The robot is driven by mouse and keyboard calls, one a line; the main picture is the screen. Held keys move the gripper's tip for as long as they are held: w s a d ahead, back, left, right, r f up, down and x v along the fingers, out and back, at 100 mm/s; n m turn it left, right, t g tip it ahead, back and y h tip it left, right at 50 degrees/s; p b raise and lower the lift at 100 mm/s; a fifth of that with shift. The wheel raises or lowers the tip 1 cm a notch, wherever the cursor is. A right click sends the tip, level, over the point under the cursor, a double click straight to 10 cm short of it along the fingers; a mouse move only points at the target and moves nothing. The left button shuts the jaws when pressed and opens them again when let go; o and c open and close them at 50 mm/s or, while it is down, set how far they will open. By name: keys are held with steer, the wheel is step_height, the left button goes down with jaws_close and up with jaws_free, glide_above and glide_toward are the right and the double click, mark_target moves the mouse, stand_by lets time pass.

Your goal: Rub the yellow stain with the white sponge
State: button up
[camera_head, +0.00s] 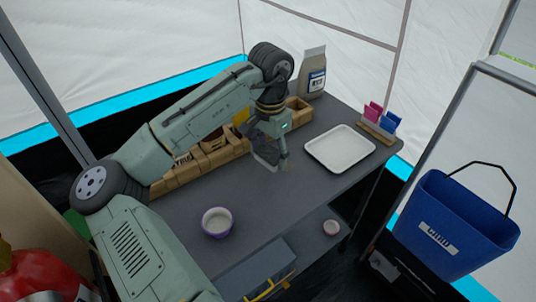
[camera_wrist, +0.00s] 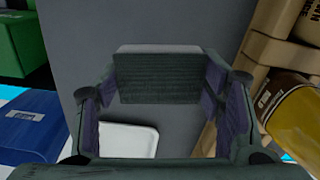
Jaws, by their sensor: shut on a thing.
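My gripper (camera_head: 270,160) is over the middle of the grey table (camera_head: 262,205), pointing down, close to the tabletop. In the wrist view my gripper (camera_wrist: 160,78) is shut on a block with a dark ribbed face and a white strip at its far edge. I take this white strip for the white sponge (camera_wrist: 160,48). Whether the ribbed face is part of the sponge, I cannot tell. The sponge is largely hidden by the gripper in the head view, and I cannot tell whether it touches the table. No yellow stain shows in either view.
A white tray (camera_head: 340,149) lies right of my gripper. A purple-rimmed bowl (camera_head: 217,222) stands front left. Brown containers (camera_head: 205,157) line the back edge, with a paper bag (camera_head: 312,74) and pink and blue items (camera_head: 380,118) farther along. A blue bucket (camera_head: 455,225) is at the right.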

mark_target(271, 153)
steer(key=shift+r+p, duration=0.85)
steer(key=shift+r, duration=0.7)
